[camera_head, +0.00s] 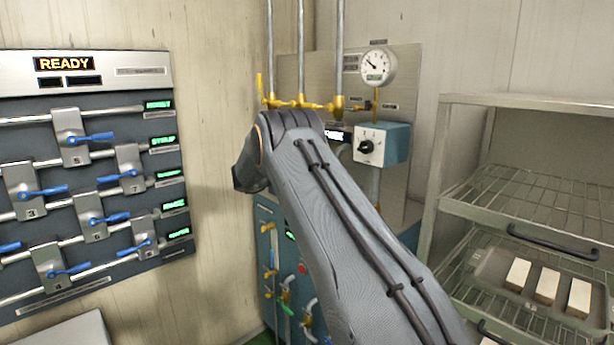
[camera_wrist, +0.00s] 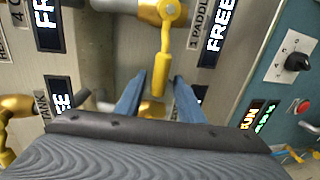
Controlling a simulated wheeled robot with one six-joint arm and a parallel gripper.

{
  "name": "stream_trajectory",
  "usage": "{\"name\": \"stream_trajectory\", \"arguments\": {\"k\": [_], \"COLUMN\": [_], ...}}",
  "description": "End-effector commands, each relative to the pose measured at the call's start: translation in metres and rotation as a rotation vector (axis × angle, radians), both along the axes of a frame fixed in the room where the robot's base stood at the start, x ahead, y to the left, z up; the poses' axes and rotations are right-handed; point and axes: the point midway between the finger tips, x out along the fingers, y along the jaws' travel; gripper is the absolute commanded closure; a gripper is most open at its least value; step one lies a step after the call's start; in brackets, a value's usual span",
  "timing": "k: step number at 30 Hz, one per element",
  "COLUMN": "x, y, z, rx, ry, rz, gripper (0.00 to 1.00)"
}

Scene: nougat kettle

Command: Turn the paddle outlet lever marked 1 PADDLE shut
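The yellow paddle outlet lever (camera_wrist: 161,65) hangs from a round brass-coloured valve hub in the wrist view, beside a plate marked 1 PADDLE (camera_wrist: 198,24). A display reading FREE (camera_wrist: 219,30) is to its right. My gripper (camera_wrist: 159,78) has two blue fingers, one on each side of the lever's free end, with gaps showing on both sides. The fingers are apart; I see no clear contact. In the head view my arm hides the gripper and this lever's grip.
A 4-marked plate (camera_wrist: 17,30) and another display (camera_wrist: 47,22) lie left in the wrist view. A blue box with a black knob (camera_wrist: 298,62) and red button (camera_wrist: 303,106) is right. In the head view, a blue-lever panel (camera_head: 90,190) stands left and a wire rack (camera_head: 540,195) right.

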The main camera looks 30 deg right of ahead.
Motion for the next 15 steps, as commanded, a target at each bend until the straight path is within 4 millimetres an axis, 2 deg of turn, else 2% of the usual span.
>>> {"name": "stream_trajectory", "arguments": {"k": [5,9,15], "x": [-0.003,-0.008,-0.017], "y": [0.014,0.038,0.063], "z": [0.003,0.006,0.012], "rx": [0.000,0.000,0.000], "ry": [-0.001,-0.001,0.000], "rz": [0.001,0.004,0.002], "gripper": [0.65,0.65,0.65]}}
